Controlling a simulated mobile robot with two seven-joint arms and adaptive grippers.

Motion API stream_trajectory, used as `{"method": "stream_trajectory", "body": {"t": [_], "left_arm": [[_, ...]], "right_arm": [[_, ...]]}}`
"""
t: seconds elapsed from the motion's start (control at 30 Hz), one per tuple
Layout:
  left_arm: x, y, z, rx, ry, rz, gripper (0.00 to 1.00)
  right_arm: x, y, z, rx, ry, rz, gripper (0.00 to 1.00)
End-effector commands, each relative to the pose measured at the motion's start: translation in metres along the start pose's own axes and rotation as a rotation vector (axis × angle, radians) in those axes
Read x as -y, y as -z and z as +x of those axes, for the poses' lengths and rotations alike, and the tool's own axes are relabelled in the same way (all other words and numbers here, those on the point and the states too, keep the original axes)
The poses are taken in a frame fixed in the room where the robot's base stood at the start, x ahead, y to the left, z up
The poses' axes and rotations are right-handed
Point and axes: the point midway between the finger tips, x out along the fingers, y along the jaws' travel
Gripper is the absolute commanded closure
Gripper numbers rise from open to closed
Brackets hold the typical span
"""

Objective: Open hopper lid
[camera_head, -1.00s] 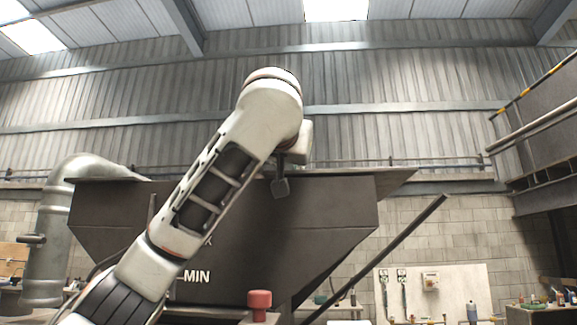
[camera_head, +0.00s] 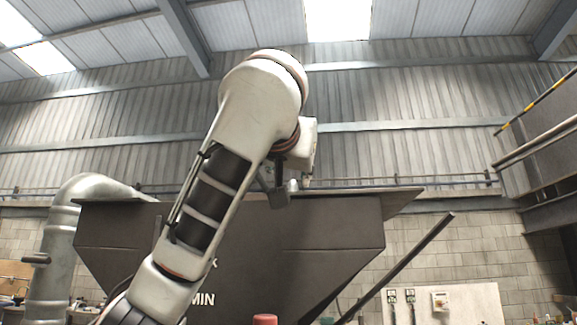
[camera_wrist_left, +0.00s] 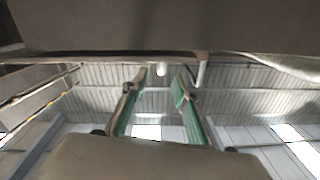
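The hopper (camera_head: 300,245) is a large dark sloped bin in the middle of the head view. Its lid (camera_head: 365,195) looks like a flat dark plate lying level across the top, overhanging at the right. My left arm rises across the hopper's front, and its wrist hangs at the lid's front edge. In the left wrist view my left gripper (camera_wrist_left: 160,77) has two greenish fingers set apart with nothing between them. A dark surface with a brown edge (camera_wrist_left: 110,54), probably hopper or lid, spans the top of that view. My right gripper is not in view.
A grey duct (camera_head: 60,235) stands at the hopper's left. A dark slanted bar (camera_head: 405,265) leans at its right. A red knob (camera_head: 265,320) shows at the bottom. A railed platform (camera_head: 540,150) is at the far right. The space above the hopper is open.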

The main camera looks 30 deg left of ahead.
Motion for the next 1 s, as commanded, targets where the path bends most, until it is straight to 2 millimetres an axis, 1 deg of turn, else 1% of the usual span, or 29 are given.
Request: {"method": "stream_trajectory", "body": {"t": [0.03, 0.23, 0.4, 0.6, 1.0], "left_arm": [[0.002, 0.001, -0.006, -0.003, 0.003, 0.001, 0.71], [0.002, 0.002, -0.027, -0.006, 0.004, 0.001, 0.71], [0.001, 0.002, -0.039, -0.006, 0.002, 0.002, 0.71], [0.001, 0.0, -0.045, -0.001, 0.001, 0.0, 0.71], [0.0, 0.0, -0.045, 0.001, 0.0, 0.0, 0.71]], "right_arm": [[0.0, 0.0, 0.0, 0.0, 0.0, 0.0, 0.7], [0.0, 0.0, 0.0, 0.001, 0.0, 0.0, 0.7], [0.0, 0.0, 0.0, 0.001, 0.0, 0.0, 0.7], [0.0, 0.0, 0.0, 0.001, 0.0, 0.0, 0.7], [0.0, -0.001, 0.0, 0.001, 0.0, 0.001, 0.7]]}}
